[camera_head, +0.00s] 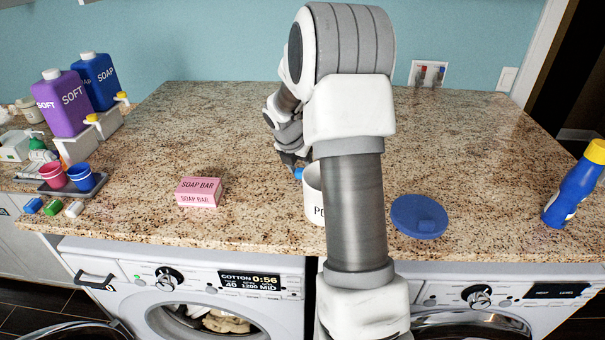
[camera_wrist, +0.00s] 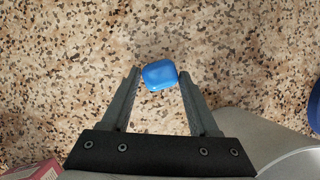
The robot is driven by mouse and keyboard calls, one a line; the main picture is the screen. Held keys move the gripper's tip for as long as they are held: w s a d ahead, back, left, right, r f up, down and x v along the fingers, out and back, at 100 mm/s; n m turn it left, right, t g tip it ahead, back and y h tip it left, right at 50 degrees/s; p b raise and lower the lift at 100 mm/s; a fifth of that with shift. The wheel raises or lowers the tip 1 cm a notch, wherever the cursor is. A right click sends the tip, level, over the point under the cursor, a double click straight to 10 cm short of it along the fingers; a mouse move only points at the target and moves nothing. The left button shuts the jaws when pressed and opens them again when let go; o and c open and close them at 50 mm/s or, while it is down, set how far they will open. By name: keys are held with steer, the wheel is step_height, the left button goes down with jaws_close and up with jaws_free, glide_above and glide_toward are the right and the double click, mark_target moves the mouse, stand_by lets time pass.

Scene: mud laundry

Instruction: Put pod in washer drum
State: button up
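A small blue pod (camera_wrist: 160,75) sits between my gripper's fingertips in the wrist view, filling most of the gap, with speckled counter behind it. My gripper (camera_wrist: 160,78) appears shut on it. In the head view a sliver of the blue pod (camera_head: 298,173) shows below my gripper (camera_head: 292,160), beside the rim of a white pot (camera_head: 313,205) that my arm partly covers. Two front-loading washers stand under the counter. The left washer (camera_head: 120,290) has laundry behind its round opening (camera_head: 215,320). The right washer (camera_head: 530,310) shows only its top part.
A blue lid (camera_head: 419,217) lies right of the pot. A pink soap bar box (camera_head: 199,192) lies left. A blue bottle with yellow cap (camera_head: 573,190) stands at the right. Bottles (camera_head: 63,105), cups (camera_head: 80,178) and small coloured blocks (camera_head: 53,207) crowd the left. The back counter is clear.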

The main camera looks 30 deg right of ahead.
jaws_close()
